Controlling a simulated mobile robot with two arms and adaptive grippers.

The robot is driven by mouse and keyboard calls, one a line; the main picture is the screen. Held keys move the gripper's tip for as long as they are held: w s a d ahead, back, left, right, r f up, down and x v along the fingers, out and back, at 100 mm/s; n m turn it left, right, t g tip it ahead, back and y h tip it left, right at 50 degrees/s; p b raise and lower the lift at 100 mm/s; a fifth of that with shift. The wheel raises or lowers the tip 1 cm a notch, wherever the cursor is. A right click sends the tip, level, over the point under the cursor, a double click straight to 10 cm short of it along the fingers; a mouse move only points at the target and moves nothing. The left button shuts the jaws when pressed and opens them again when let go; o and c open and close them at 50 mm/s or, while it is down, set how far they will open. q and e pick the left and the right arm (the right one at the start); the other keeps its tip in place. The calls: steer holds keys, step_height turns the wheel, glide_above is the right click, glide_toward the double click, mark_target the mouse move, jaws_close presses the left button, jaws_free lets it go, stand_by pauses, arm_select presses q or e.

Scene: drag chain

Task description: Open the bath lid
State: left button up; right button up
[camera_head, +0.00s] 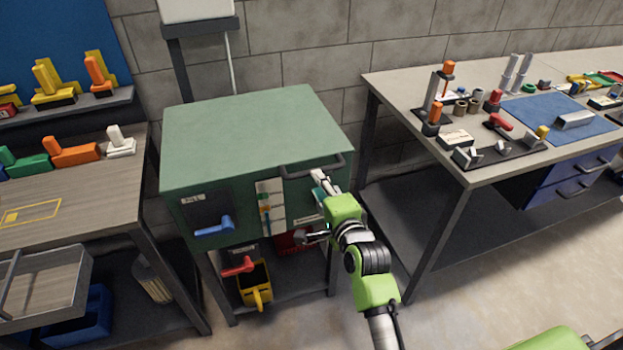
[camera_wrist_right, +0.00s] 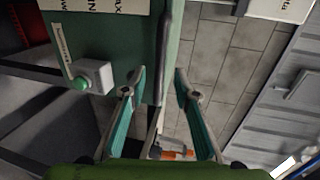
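The bath is a green cabinet whose flat green lid (camera_head: 255,135) lies level on top and looks closed. A dark bar handle (camera_head: 312,170) runs along the right part of the lid's front edge. My right gripper (camera_head: 311,207) is at the cabinet's front right, just below and in front of this handle. In the right wrist view its two fingers are spread wide, and the bar (camera_wrist_right: 164,55) shows between the fingertips (camera_wrist_right: 159,73). I see no finger touching the bar; the depth between them is unclear. My left gripper is not in view.
The cabinet front has a blue lever (camera_head: 215,228), a white label panel (camera_head: 270,205) and, in the wrist view, a green button (camera_wrist_right: 81,84). A red lever (camera_head: 238,266) and yellow bin (camera_head: 256,285) sit below. A workbench (camera_head: 405,85) stands right; a shelf bench (camera_head: 85,190) stands left.

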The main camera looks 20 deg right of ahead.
steer(key=b+x, duration=0.4)
steer(key=x, duration=0.3)
steer(key=shift+c, duration=0.4)
jaws_close()
